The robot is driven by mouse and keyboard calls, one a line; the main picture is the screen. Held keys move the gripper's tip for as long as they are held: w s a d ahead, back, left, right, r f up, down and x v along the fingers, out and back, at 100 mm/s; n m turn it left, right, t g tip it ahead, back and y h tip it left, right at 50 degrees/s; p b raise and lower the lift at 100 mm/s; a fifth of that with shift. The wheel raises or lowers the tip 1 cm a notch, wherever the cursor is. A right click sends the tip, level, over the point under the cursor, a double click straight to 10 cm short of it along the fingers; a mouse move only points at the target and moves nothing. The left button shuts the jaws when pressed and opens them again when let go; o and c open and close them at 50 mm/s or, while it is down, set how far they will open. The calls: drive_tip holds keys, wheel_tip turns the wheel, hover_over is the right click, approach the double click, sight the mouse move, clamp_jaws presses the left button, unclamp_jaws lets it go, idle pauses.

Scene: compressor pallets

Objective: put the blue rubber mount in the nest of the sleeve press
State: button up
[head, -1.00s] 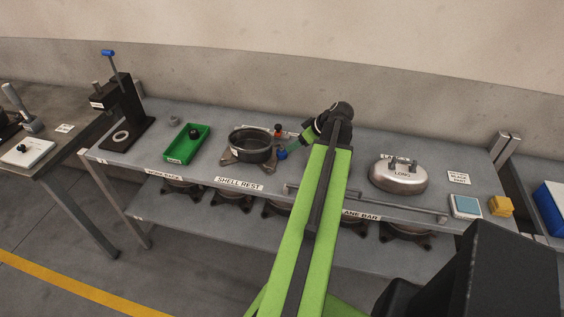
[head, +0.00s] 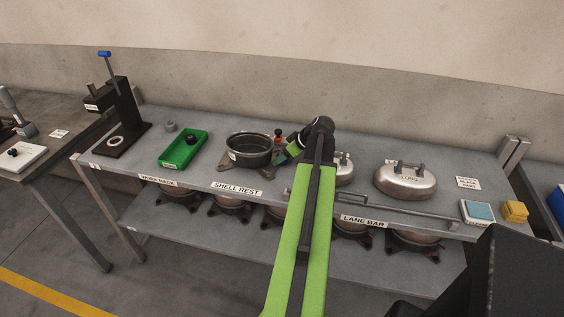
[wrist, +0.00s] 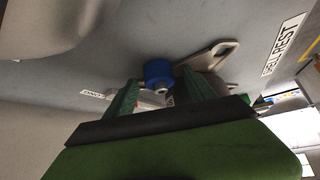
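The blue rubber mount (wrist: 158,72) shows in the wrist view just beyond and between my fingertips, beside a metal foot of the pot-like shell (head: 249,147). In the head view my gripper hides most of it. My gripper (wrist: 158,88) is open, one finger on each side of the mount, with small gaps seeming to show; in the head view it is low at the shell's right side (head: 287,153). The sleeve press (head: 118,112) is black with a blue-topped lever and stands at the left end of the bench. A pale ring (head: 115,141) lies on its base.
A green tray (head: 168,162) holding a black part lies between press and shell. A red-topped part (head: 278,136) stands close behind my gripper. Metal domes (head: 405,184) stand to the right, with a blue pad (head: 480,211) and yellow block (head: 515,211) beyond.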

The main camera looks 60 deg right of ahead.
clamp_jaws()
drive_tip(key=shift+r, duration=0.15)
wheel_tip(320, 180, up, 10)
drive_tip(key=p, duration=1)
